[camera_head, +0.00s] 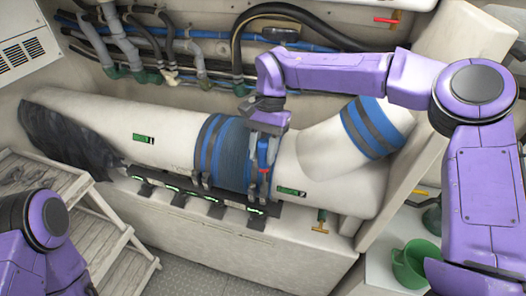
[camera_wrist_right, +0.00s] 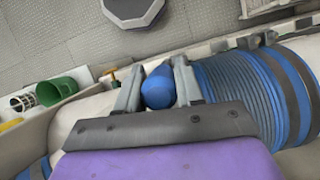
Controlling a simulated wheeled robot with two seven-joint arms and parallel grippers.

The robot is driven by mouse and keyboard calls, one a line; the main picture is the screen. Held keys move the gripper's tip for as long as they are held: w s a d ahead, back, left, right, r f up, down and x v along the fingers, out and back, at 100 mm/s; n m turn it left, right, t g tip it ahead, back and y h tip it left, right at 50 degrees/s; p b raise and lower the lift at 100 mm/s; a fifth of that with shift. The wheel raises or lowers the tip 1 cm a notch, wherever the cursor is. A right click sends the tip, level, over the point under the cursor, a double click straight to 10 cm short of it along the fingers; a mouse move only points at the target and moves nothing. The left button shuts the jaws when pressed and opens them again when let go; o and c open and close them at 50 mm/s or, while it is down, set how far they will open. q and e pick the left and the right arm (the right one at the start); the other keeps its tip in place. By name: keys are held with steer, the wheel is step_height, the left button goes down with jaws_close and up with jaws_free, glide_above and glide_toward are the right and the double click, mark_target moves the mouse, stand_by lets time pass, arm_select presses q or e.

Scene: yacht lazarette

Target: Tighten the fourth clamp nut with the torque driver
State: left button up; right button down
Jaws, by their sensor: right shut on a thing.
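My right gripper (camera_head: 261,182) is at the right end of a blue ribbed sleeve (camera_head: 231,152) on a big pale pipe (camera_head: 165,128). It is shut on the torque driver (camera_head: 263,154), whose blue and red body shows between the fingers. In the right wrist view the blue rounded driver (camera_wrist_right: 158,88) sits between the two grey fingers (camera_wrist_right: 158,72). Metal clamp parts (camera_head: 202,178) stand at the sleeve's lower left. The gripper hides the sleeve's right edge, and I cannot tell whether the driver touches a nut. My left gripper is outside the view.
A dark rail (camera_head: 200,195) with several green-marked slots runs along the pipe's front. A green mug (camera_head: 410,262) stands on a ledge at the lower right. Wooden shelving (camera_head: 115,235) is at the left. Hoses (camera_head: 200,40) line the back wall.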

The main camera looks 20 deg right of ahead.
steer(key=shift+f+m+b, duration=0.1)
steer(key=shift+m+b, duration=0.3)
steer(key=shift+b, duration=0.15)
steer(key=shift+m+t+y+b, duration=0.5)
steer(key=shift+m+b, duration=1)
steer(key=shift+m+t+b, duration=0.3)
steer(key=shift+m+b, duration=0.5)
steer(key=shift+b, duration=0.1)
steer(key=shift+m+t+b, duration=0.4)
steer(key=shift+m+b, duration=0.7)
steer(key=shift+b, duration=0.15)
steer(key=shift+y, duration=0.3)
